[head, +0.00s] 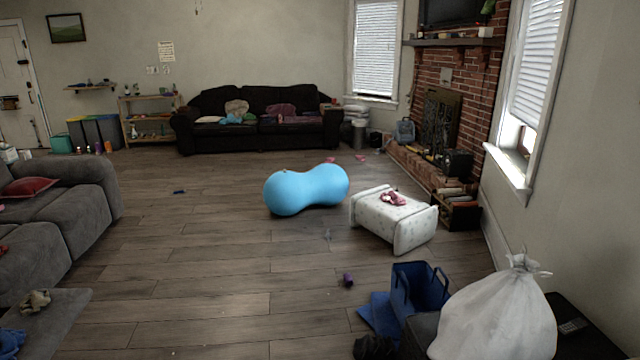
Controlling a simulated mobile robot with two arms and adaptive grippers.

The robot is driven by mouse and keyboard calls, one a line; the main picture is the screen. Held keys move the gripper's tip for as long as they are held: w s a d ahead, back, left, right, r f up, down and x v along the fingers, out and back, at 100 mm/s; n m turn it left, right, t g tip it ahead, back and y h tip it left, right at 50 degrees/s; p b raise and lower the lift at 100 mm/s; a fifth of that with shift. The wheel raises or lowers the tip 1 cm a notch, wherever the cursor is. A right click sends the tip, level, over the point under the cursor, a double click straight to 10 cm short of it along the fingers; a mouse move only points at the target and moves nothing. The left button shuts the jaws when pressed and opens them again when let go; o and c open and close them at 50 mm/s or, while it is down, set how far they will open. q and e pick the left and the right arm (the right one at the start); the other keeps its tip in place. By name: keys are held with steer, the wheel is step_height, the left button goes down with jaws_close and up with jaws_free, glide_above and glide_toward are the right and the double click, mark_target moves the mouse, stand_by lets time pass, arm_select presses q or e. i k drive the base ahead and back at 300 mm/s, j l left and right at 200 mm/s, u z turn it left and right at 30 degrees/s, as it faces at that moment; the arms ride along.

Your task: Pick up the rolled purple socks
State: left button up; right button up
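A small purple rolled bundle (347,279), which looks like the rolled purple socks, lies on the wooden floor. It is a little right of the picture's middle, left of a blue open bag (418,289) and in front of a white padded stool (393,219). It is small in the view, so its details are hard to tell. Neither of my grippers shows in the head view.
A blue peanut-shaped ball (306,189) lies beyond the socks. A white full bag (497,312) stands at the front right. Grey sofas (60,205) line the left. A dark couch (258,120) stands at the back. The middle floor is mostly clear.

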mark_target(347, 277)
steer(key=i, duration=2.45)
